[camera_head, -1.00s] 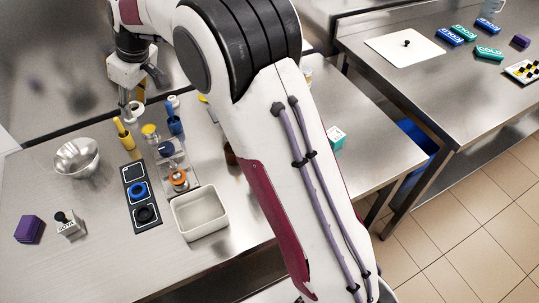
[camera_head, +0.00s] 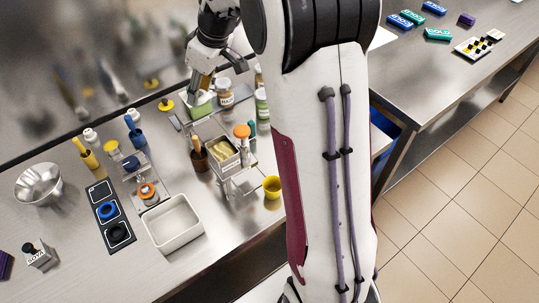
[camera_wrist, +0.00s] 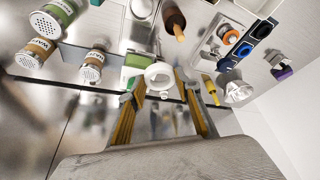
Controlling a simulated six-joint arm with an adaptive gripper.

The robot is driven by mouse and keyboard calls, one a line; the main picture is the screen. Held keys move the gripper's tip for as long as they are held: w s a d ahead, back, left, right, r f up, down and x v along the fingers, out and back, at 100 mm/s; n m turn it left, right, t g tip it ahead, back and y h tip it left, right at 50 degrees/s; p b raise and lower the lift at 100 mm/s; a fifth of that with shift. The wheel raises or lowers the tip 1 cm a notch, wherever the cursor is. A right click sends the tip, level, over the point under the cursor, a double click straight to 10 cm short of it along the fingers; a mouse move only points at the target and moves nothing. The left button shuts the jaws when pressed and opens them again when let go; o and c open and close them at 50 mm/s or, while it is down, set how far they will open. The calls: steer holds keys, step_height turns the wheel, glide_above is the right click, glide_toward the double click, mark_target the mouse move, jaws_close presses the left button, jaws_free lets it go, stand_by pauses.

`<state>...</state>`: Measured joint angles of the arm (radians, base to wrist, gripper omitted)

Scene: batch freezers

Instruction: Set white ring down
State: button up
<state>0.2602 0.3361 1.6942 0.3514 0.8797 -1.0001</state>
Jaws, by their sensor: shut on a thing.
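The white ring (camera_wrist: 160,76) is between the fingertips of my gripper (camera_wrist: 159,80) in the wrist view, its hole facing the camera. My gripper is shut on it. In the head view my gripper (camera_head: 202,88) is at the back of the steel table, over or just in front of a green-and-white box (camera_head: 200,106); I cannot make out the ring there. A black mat (camera_head: 98,189) lies to the left, with a blue ring (camera_head: 106,211) and a black ring (camera_head: 117,232) on it; its far square looks empty.
Labelled jars (camera_head: 225,93) stand right of my gripper. A white bin (camera_head: 173,225) and a metal bowl (camera_head: 39,184) are left.

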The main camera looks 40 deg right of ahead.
steer(key=m, duration=0.2)
glide_above(269, 155)
steer(key=s, duration=0.1)
step_height(269, 155, down, 12)
steer(key=shift+d+r+h, duration=0.2)
steer(key=shift+r+h, duration=0.05)
steer(key=shift+h, duration=0.05)
steer(key=shift+s+f, duration=0.1)
steer(key=shift+s, duration=0.05)
steer(key=shift+f, duration=3.05)
steer(key=shift+t, duration=0.3)
steer(key=shift+f, duration=1.85)
steer(key=shift+f, duration=0.15)
